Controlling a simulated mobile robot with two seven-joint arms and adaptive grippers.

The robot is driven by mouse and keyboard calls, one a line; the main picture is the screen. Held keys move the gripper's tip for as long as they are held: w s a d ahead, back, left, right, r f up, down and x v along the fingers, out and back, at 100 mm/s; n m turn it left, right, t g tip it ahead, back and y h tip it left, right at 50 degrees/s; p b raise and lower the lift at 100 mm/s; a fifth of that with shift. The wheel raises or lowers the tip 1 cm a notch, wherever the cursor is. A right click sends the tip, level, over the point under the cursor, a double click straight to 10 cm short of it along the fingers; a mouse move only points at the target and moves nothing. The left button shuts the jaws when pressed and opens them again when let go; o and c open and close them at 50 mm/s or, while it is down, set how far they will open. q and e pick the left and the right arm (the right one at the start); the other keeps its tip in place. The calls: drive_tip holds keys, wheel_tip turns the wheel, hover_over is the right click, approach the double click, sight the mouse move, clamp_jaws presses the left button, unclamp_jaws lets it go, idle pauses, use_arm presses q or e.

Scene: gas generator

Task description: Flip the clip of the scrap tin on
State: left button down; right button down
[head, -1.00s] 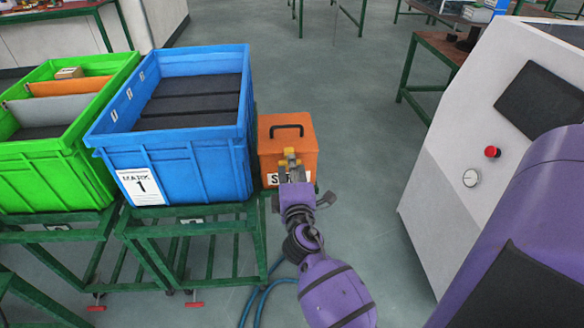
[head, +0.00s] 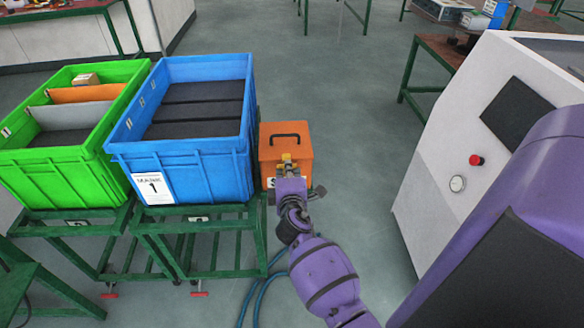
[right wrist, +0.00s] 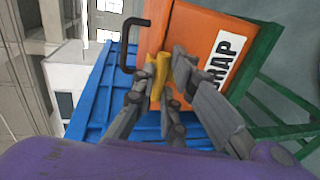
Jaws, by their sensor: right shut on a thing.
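The scrap tin (head: 291,146) is an orange box with a black handle on its lid, just right of the blue crate in the head view. Its front label reads "SCRAP" in the right wrist view (right wrist: 224,62). A yellow clip (right wrist: 160,78) sits at the tin's front edge. My right gripper (head: 287,168) is at the tin's front, and in the right wrist view its fingers (right wrist: 165,77) are shut on the yellow clip. The fingers hide part of the clip, so whether it is latched cannot be told. My left gripper is not in view.
A blue crate (head: 185,145) marked 1 and a green crate (head: 62,175) stand on green frames (head: 200,222) left of the tin. A white machine (head: 450,150) with a red button stands at the right. The floor between is clear, with a blue hose (head: 262,290) near my right arm.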

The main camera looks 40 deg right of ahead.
drive_tip(key=c, duration=1.8)
unclamp_jaws()
drive_tip(key=shift+o, duration=0.2)
drive_tip(key=shift+s, duration=0.1)
drive_tip(key=v, duration=0.7)
drive_tip(key=shift+s+a, duration=0.1)
drive_tip(key=shift+s, duration=0.05)
